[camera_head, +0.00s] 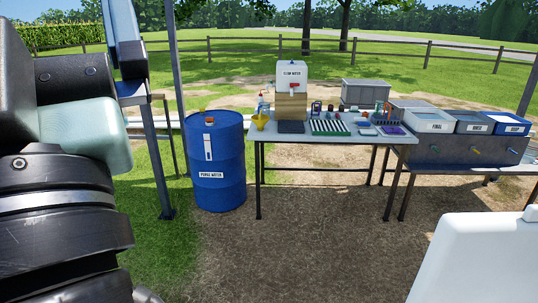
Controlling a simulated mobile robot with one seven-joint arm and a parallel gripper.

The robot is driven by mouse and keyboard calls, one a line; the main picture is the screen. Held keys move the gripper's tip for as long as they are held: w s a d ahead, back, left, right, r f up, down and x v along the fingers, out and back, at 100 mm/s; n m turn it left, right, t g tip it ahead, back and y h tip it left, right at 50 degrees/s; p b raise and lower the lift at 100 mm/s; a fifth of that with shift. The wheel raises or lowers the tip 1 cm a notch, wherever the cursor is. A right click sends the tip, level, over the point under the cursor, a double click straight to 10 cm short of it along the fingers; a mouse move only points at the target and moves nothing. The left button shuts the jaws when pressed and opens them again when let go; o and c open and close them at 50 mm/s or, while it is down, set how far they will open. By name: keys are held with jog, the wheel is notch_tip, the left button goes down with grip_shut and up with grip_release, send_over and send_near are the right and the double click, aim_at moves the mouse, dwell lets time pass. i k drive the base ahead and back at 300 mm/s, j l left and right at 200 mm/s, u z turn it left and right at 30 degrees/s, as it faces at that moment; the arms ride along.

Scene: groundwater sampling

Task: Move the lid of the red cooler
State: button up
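No red cooler shows in the head view. A large white panel (478,262) with a rounded edge stands close at the lower right, cut off by the frame. I cannot tell whether it is a cooler lid. My arm's dark and pale links fill the left side, close to the camera. My gripper's fingers are not in view.
A blue purge water barrel (214,165) stands left of a table (345,139) holding a white water container (291,76), racks and bottles. Labelled wash tubs (433,121) stand on a grey bench at right. The dirt ground (310,240) in front is clear.

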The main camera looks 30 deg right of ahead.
aim_at(482, 257)
jog(key=i+z, duration=0.5)
jog(key=z, duration=1.2)
